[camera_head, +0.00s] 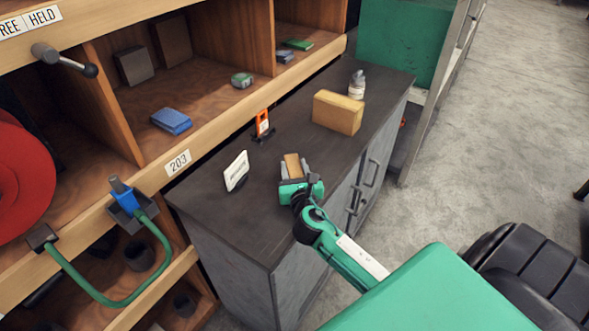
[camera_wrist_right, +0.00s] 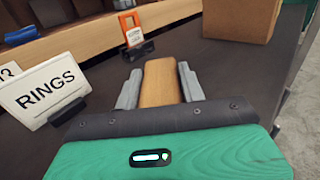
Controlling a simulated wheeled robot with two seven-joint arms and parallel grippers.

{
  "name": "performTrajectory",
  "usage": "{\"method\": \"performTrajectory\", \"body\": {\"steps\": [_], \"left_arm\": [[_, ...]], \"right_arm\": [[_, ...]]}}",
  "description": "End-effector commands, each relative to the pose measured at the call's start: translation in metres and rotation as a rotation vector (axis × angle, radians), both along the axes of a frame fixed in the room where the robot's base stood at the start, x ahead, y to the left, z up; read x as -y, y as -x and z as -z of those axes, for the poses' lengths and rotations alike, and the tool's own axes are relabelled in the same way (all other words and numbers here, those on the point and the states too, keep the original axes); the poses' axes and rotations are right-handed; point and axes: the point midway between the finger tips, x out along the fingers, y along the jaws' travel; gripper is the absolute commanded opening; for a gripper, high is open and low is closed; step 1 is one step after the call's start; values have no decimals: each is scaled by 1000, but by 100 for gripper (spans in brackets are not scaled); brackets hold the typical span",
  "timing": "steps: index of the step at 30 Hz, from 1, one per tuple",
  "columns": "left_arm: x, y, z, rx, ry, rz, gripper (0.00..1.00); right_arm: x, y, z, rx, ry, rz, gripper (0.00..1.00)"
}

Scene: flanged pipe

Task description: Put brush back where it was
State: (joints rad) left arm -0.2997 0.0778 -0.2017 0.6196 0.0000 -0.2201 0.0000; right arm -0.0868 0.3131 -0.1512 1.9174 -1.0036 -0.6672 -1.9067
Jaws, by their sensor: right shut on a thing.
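The brush (camera_head: 292,163) appears as a tan wooden block at my right gripper (camera_head: 296,178), over the dark top of the grey cabinet. In the right wrist view, the brush (camera_wrist_right: 160,82) lies between the two grey fingers of my right gripper (camera_wrist_right: 159,88), which is shut on it. Any bristles are hidden, and I cannot tell whether the brush touches the cabinet top. My left gripper is not in view.
A white RINGS sign (camera_head: 236,170) stands left of the gripper. An orange-and-white tag holder (camera_head: 262,124), a cardboard box (camera_head: 338,112) and a white bottle (camera_head: 357,85) stand beyond. Wooden shelving (camera_head: 215,105) borders the cabinet's left side. The dark top between them is clear.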

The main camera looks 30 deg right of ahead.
Motion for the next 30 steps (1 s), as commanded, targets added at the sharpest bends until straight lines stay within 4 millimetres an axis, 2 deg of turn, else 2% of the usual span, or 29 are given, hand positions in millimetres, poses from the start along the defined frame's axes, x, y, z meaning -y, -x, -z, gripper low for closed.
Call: {"method": "performTrajectory", "body": {"steps": [5,20,21,23,24,30], "left_arm": [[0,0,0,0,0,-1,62],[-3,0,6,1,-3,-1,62],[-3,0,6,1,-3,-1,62],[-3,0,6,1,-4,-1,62],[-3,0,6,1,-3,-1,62],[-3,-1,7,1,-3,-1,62]], "right_arm": [[0,0,-1,1,0,0,12],[-1,1,17,-9,-3,-1,12],[-1,1,18,-12,-3,-1,46],[-1,2,19,-12,-4,-1,57],[-2,2,19,-13,-4,-2,62],[-3,2,21,-15,-6,-3,62]]}}
